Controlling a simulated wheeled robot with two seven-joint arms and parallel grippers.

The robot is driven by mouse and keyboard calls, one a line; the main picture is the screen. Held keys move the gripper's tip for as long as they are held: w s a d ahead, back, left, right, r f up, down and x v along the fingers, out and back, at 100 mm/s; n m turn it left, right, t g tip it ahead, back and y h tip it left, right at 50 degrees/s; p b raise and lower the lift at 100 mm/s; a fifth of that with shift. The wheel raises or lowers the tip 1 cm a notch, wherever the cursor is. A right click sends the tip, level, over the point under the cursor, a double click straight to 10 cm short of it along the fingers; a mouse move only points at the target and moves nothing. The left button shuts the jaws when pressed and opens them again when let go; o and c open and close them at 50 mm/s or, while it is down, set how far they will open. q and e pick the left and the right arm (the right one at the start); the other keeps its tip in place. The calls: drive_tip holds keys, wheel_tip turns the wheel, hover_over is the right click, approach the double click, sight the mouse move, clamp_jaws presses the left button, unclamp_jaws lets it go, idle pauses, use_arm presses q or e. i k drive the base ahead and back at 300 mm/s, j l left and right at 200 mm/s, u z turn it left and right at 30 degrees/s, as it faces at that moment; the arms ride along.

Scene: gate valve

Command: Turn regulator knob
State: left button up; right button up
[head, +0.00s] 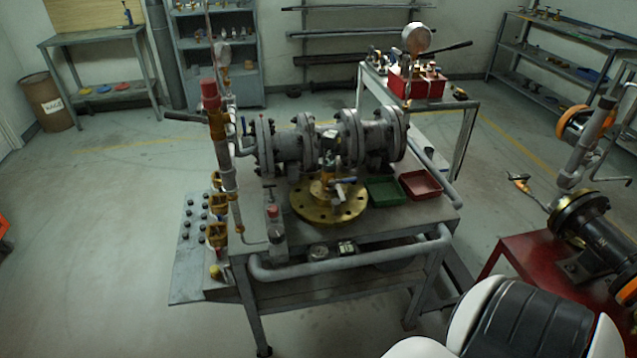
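A grey workbench (388,218) stands in the middle of the view with a pipe and valve assembly (290,147) on it. Several yellow-orange fittings (217,235) sit in a column along the bench's left side. A small grey device with a red part (273,215) stands near the front left of the bench top. I cannot tell for certain which of these parts is the regulator knob. Neither of my grippers is in view.
A brass flange (325,212) and green (384,192) and red trays (421,185) are on the bench. A side panel with several dark knobs (187,236) juts out left. A red stand (530,262) is at right.

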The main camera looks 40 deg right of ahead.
sight(276, 234)
drive_tip(key=z, duration=1.35)
